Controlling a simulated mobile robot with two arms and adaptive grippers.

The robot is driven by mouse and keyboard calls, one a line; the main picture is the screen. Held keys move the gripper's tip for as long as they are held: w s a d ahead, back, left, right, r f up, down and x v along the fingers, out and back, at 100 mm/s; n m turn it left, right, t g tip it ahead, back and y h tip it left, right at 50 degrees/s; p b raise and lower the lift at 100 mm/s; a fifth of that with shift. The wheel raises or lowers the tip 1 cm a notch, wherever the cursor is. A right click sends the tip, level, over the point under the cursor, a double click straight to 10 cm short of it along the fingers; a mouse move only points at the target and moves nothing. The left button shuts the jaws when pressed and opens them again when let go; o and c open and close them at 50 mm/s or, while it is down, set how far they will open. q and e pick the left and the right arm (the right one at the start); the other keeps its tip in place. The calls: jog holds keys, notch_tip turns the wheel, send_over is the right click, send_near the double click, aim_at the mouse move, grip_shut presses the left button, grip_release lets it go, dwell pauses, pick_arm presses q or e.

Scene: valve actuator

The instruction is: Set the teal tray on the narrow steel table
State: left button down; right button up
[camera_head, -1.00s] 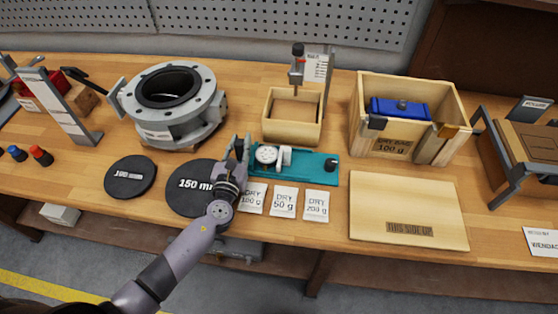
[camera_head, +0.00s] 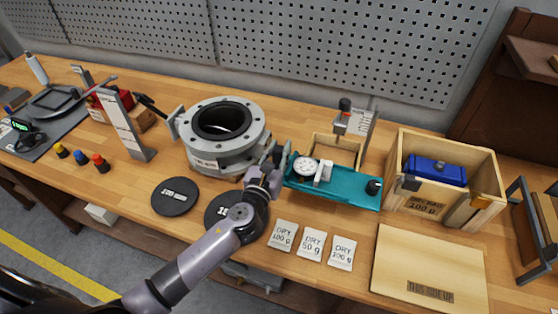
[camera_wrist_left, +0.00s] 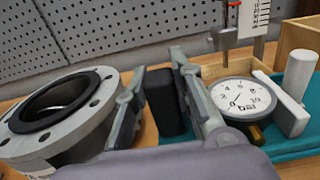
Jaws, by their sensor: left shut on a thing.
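The teal tray (camera_head: 335,189) carries a white round pressure gauge (camera_head: 305,168), a white fitting (camera_head: 323,173) and a black knob (camera_head: 374,187) at its right end. My left gripper (camera_head: 268,170) is at the tray's left end, shut on a black grip there, which shows between the fingers in the left wrist view (camera_wrist_left: 163,105). The tray appears held above the bench, overlapping the front of a small wooden box. The gauge dial (camera_wrist_left: 242,100) faces the left wrist camera. No narrow steel table shows in these views. My right gripper is out of view.
A grey flanged valve body (camera_head: 222,135) stands close left of my left gripper. The small wooden box (camera_head: 338,150) with a gauge stand is behind the tray. A wooden crate (camera_head: 400,197) with a blue block is right. Paper packets (camera_head: 312,243) and a board (camera_head: 430,270) lie in front.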

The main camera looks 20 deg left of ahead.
pick_arm(q)
notch_tip(320, 180, up, 6)
jog(key=shift+r+p, duration=0.1)
jog(key=shift+p, duration=0.3)
jog(key=s+a+f+b, duration=0.1)
jog(key=s+f+b, duration=0.4)
jog(key=s, duration=0.6)
jog(key=s+a+f+b, duration=0.1)
jog(key=s+f+b, duration=0.4)
jog(key=s, duration=0.6)
jog(key=shift+y+b, duration=0.3)
jog(key=shift+b, duration=0.35)
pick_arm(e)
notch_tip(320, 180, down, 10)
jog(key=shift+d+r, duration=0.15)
pick_arm(q)
jog(key=shift+d, duration=0.1)
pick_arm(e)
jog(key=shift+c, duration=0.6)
